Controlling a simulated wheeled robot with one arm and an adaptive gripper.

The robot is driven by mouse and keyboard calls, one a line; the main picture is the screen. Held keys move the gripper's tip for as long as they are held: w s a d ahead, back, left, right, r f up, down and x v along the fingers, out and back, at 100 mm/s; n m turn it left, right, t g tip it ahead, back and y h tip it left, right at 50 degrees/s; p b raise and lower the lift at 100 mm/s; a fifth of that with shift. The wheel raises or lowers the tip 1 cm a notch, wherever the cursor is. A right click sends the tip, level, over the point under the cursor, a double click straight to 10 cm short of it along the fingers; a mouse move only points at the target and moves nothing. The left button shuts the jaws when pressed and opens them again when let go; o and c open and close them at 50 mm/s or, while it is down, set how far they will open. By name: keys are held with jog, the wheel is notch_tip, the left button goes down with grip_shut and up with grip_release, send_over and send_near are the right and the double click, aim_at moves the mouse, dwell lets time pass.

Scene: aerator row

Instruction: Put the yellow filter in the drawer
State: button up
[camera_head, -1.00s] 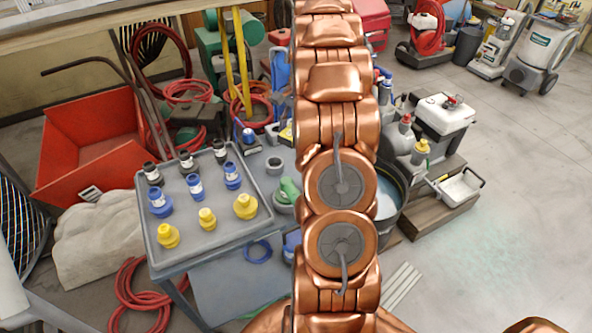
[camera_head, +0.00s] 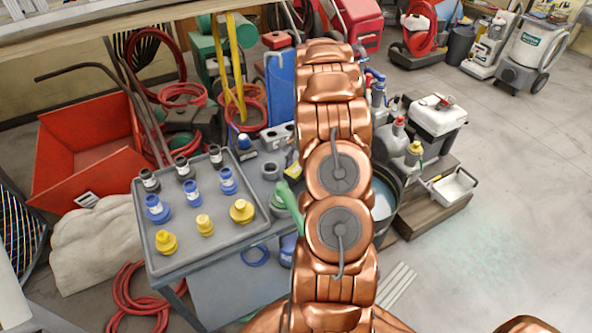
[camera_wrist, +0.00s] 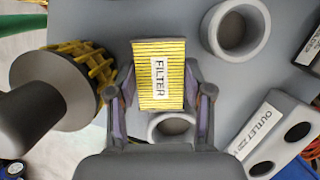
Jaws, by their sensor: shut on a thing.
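The yellow pleated filter (camera_wrist: 158,80) with a white FILTER label sits between the fingers of my gripper (camera_wrist: 158,98) in the wrist view. My gripper is shut on it, above a grey surface. In the head view my copper arm hides the gripper; a yellow patch (camera_head: 291,166) beside the arm may be the filter. An open white drawer-like bin (camera_head: 456,188) with a bar handle stands on the right; I cannot tell if it is the drawer.
A grey tray (camera_head: 222,249) with several blue, black and yellow fittings lies left of my arm. In the wrist view a grey OUTLET block (camera_wrist: 262,125), a grey ring (camera_wrist: 210,35) and a yellow-black caged cylinder (camera_wrist: 85,75) are close by. Open floor lies right.

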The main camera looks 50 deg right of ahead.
jog(key=shift+f, duration=0.85)
jog(key=shift+f, duration=0.1)
jog(key=o, duration=0.9)
jog(key=shift+c, duration=0.2)
